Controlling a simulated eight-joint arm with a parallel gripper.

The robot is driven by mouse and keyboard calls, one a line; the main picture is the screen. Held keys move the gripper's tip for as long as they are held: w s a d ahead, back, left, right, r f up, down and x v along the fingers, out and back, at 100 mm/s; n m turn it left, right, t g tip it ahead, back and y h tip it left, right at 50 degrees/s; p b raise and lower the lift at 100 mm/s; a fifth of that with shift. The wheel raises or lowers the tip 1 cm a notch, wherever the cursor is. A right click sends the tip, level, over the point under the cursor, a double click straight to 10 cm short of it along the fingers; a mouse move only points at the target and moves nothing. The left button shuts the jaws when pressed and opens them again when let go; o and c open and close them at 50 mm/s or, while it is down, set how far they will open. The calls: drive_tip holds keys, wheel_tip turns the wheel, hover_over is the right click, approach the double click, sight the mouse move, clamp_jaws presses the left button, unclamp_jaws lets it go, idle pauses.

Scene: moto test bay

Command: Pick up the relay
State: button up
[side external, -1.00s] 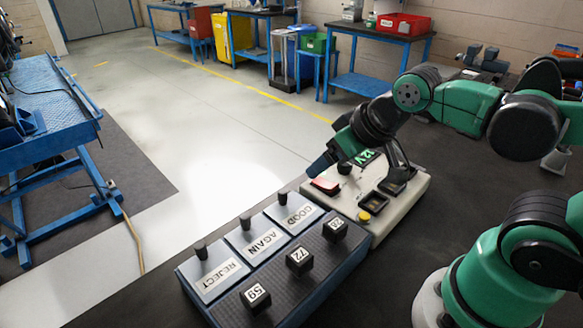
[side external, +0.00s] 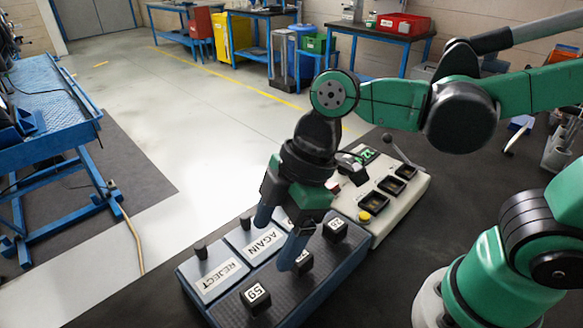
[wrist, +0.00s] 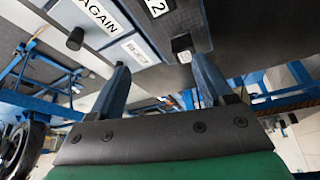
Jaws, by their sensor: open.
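Three black relays sit on the dark ribbed strip of the blue tray (side external: 203,298): relay 59 (side external: 255,299) at the near end, relay 72 (side external: 306,262) in the middle, and relay 28 (side external: 335,228) at the far end. My gripper (side external: 274,241) points down over the tray with empty, open jaws. One finger covers part of relay 72 in the side view. In the wrist view a dark block (wrist: 182,44) shows near the right fingertip of my gripper (wrist: 158,65); I cannot tell which relay it is.
The tray has knobbed plates marked REJECT (side external: 218,278) and AGAIN (side external: 263,246); a third is mostly hidden by my gripper. A cream test box (side external: 385,218) with sockets, a yellow button (side external: 364,216) and a lever (side external: 400,150) stands behind. The dark tabletop beside the tray is clear.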

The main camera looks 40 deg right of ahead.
sight(256, 291)
drive_tip(key=a+n, duration=0.1)
drive_tip(key=s+a+n+g, duration=0.1)
drive_tip(key=shift+s+a+f+n, duration=0.15)
drive_tip(key=shift+s+a+n, duration=0.1)
drive_tip(key=shift+n, duration=0.15)
drive_tip(key=shift+x, duration=2.7)
drive_tip(key=shift+s, duration=0.1)
clamp_jaws()
